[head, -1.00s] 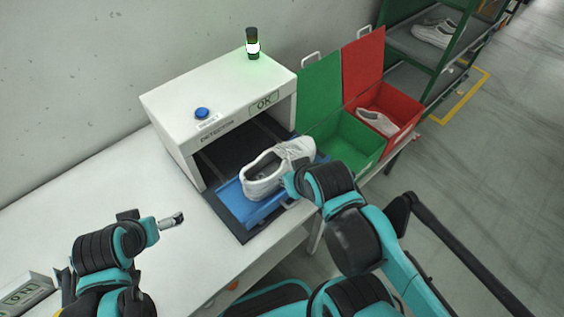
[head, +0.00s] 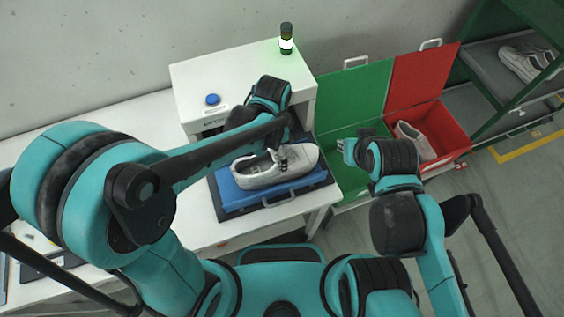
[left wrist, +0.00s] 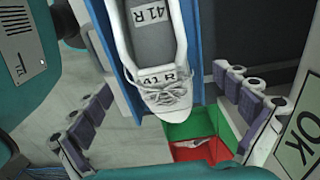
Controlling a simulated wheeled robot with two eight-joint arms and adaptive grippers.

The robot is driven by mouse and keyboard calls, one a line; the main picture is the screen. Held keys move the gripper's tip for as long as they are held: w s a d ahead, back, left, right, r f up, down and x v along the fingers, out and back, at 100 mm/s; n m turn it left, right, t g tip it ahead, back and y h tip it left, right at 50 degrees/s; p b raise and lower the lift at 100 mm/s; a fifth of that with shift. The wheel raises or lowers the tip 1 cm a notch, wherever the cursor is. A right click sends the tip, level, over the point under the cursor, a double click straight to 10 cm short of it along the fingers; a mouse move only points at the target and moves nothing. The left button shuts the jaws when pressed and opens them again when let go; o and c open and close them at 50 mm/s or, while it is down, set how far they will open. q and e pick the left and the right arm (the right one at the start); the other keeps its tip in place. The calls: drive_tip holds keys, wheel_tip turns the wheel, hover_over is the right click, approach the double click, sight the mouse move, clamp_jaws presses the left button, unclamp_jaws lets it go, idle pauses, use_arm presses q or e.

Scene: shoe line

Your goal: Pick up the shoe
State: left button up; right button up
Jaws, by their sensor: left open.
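A white lace-up shoe (head: 262,172) lies in a blue tray (head: 290,191) at the mouth of the white detector box, its toe to the right. In the left wrist view the shoe (left wrist: 162,92) shows "41 R" on its tongue and insole. My left gripper (head: 284,156) is over the laced part of the shoe, and its wrist hides part of the detector opening. In the left wrist view my left gripper (left wrist: 165,115) is open, with padded fingers apart on both sides of the shoe. My right gripper (head: 348,149) is right of the shoe, apart from it; its jaw opening is unclear.
The detector box (head: 200,75) has a blue button (head: 212,99) and a lit signal lamp (head: 286,40). A green bin (head: 337,184) and a red bin (head: 455,140) stand at the right. The red bin holds a white shoe (head: 415,139). A rack (head: 482,90) holds another.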

use_arm(q)
drive_tip(key=f+b, duration=0.1)
drive_tip(key=f, duration=0.4)
drive_tip(key=shift+d+f, duration=0.1)
drive_tip(key=shift+d, duration=0.1)
drive_tip(key=shift+f+b, duration=0.3)
drive_tip(key=shift+f, duration=0.2)
drive_tip(key=shift+s, duration=0.1)
drive_tip(key=c, duration=1.6)
drive_tip(key=shift+r, duration=0.15)
